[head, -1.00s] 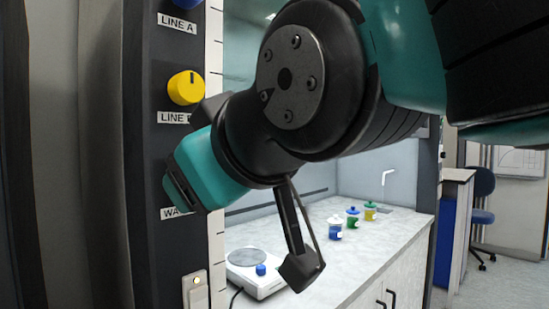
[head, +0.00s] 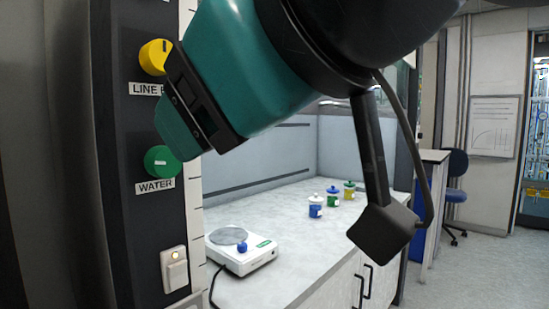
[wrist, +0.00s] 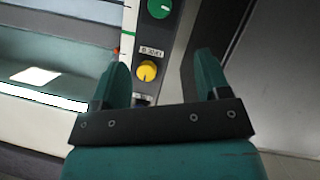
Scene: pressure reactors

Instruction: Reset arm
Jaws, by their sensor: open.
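My gripper (wrist: 160,72) is open and empty in the wrist view, with its two teal fingers apart and a dark bar at their base. In the head view my gripper (head: 178,125) is at the upper left, in front of the dark control panel (head: 117,215). A yellow knob (head: 154,57) labelled LINE shows just above it, its label partly covered. A green knob (head: 163,161) labelled WATER shows just below it. In the wrist view the yellow knob (wrist: 147,71) appears between the fingers, and the green knob (wrist: 159,8) is at the top edge. I cannot tell any contact with the knobs.
A light switch (head: 174,269) is low on the panel. A white hot plate (head: 241,250) with a blue knob stands on the bench (head: 285,215). A blue chair (head: 455,190) and open floor lie at right.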

